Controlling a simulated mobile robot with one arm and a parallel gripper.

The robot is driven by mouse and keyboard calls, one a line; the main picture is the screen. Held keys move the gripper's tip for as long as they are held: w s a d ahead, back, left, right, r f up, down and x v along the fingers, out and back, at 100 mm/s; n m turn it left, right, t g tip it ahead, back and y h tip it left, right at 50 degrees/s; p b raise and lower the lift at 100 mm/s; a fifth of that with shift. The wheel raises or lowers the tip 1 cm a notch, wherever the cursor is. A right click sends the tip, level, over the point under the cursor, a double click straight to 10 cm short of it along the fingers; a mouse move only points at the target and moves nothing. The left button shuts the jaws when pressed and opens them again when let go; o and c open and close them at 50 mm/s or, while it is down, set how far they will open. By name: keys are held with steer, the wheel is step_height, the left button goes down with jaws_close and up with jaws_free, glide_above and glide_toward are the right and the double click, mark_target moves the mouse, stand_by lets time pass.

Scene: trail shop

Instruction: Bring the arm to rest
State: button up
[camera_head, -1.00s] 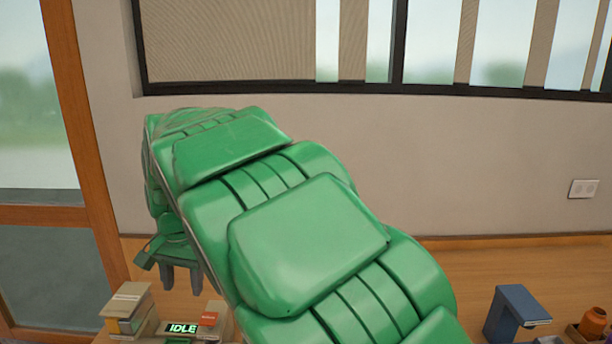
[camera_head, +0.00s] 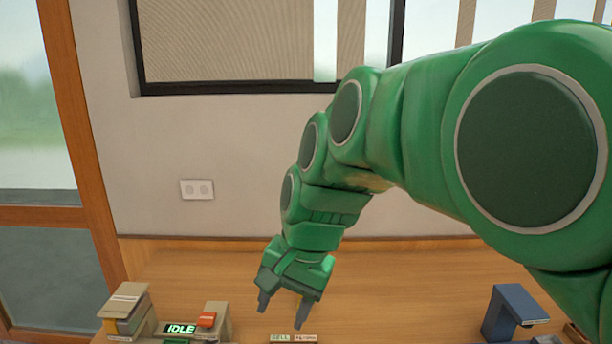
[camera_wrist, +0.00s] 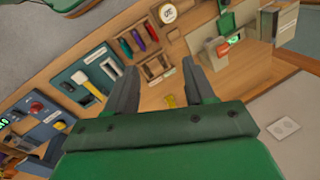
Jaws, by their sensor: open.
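My gripper (camera_head: 282,310) hangs at the end of my green arm, its two dark fingers spread apart and pointing down above the wooden counter. Nothing shows between the fingers in the head view. In the wrist view my gripper (camera_wrist: 161,85) is also open, with the fingers apart over the counter. My arm bends from the right side of the head view, in front of the wall and window. A small yellow thing (camera_wrist: 171,101) lies on the counter, seen between the fingers in the wrist view.
The counter (camera_head: 400,270) holds a box with a lit IDLE sign (camera_head: 181,329), a tan block stack (camera_head: 127,310) at left and a blue stand (camera_head: 512,312) at right. The wrist view shows a tray of coloured tools (camera_wrist: 139,38) and a blue panel (camera_wrist: 98,72).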

steer(key=s+d+f+n+g+h, duration=0.1)
steer(key=s+d+f, duration=0.4)
steer(key=s+d, duration=0.4)
steer(key=s+d+f+n+g+h, duration=0.1)
steer(key=s+d+f+n+h, duration=0.1)
steer(key=s+d+f, duration=0.4)
steer(key=s+d, duration=0.3)
steer(key=shift+d, duration=0.25)
